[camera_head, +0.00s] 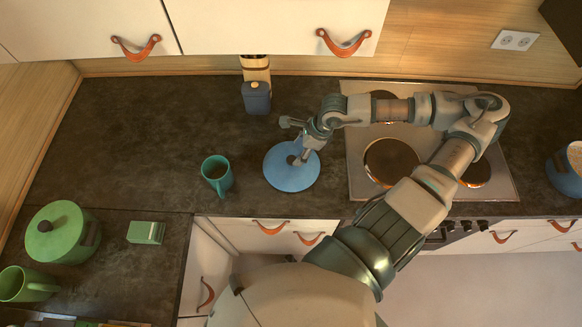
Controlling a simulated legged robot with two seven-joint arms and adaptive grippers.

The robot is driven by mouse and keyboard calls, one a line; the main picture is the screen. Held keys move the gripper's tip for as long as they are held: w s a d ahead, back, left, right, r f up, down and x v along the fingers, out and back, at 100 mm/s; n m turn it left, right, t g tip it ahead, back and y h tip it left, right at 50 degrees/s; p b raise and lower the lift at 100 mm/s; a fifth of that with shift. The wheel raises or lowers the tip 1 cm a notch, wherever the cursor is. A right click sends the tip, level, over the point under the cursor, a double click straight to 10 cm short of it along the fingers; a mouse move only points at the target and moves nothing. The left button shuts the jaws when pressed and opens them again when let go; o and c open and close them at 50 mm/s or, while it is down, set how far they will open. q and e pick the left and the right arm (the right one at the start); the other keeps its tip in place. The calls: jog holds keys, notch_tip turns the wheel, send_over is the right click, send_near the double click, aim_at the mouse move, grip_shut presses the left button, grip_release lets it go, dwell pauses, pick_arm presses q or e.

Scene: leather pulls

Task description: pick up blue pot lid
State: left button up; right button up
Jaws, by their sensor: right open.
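The blue pot lid (291,179) lies on the dark countertop, left of the stove. It is round and light blue, with a small dark spot near its middle, likely the knob. My right gripper (293,141) is open over the lid's far part. One finger points down near the knob and the other sticks out to the left. I cannot tell whether the lower finger touches the lid. The gripper hides part of the lid's far right edge. My left gripper is not in view.
A teal mug (217,178) stands just left of the lid. A dark blue container (256,98) stands behind it. The stove (354,178) lies to the right under my arm. A green pot (62,235) is at far left. The counter (130,140) left of the mug is clear.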

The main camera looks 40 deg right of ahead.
aim_at(292, 159)
jog(key=shift+d+f, duration=0.1)
jog(key=shift+f, duration=0.25)
jog(key=shift+w+f, duration=0.1)
jog(key=shift+a+f+b, duration=0.25)
jog(key=shift+a+b, duration=0.05)
jog(key=shift+b, duration=0.1)
jog(key=x, duration=0.4)
jog(key=shift+w+a+r, duration=0.1)
jog(key=shift+a+r, duration=0.1)
jog(key=shift+a, duration=0.15)
jog(key=shift+d+f, duration=0.1)
jog(key=shift+f, duration=0.15)
jog(key=shift+d, duration=0.15)
jog(key=shift+c, duration=0.9)
jog(key=c, duration=0.4)
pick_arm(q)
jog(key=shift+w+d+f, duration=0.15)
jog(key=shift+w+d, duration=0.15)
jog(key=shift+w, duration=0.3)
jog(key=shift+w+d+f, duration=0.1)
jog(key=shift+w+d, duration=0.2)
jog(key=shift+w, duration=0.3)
pick_arm(e)
grip_shut()
